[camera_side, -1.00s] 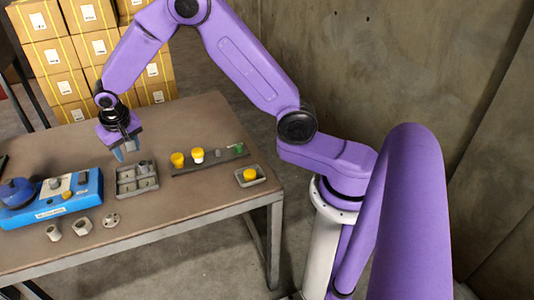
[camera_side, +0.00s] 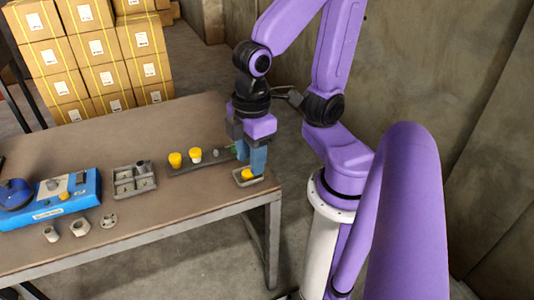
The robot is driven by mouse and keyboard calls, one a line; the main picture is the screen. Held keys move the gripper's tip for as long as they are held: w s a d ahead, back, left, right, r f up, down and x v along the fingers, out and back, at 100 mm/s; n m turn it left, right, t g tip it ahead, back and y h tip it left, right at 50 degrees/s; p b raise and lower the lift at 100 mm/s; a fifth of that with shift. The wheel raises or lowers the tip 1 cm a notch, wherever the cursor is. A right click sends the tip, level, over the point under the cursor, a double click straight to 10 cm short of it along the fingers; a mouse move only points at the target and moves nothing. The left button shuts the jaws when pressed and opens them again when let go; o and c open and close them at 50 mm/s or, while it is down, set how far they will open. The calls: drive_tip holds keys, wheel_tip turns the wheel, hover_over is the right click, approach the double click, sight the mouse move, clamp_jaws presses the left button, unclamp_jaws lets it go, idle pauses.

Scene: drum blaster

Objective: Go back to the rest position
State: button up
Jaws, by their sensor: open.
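My gripper (camera_side: 252,170) points down at the right end of the table, close over a small grey tray (camera_side: 257,181). A yellow piece (camera_side: 247,174) sits in that tray, just by the fingertips. The blue fingers overlap in this view, and I cannot tell whether they touch the piece. The gripper is open.
A dark rail (camera_side: 210,163) with two yellow-topped pieces (camera_side: 175,160) lies left of my gripper. A grey sectioned tray (camera_side: 133,180), a blue machine (camera_side: 62,200) and several loose grey parts (camera_side: 80,226) are further left. Stacked cartons (camera_side: 85,55) stand behind the table (camera_side: 180,200).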

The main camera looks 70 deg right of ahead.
drive_tip(key=shift+s+d+n, duration=0.35)
drive_tip(key=shift+s, duration=0.45)
drive_tip(key=shift+s+d+n, duration=0.35)
drive_tip(key=shift+s, duration=0.4)
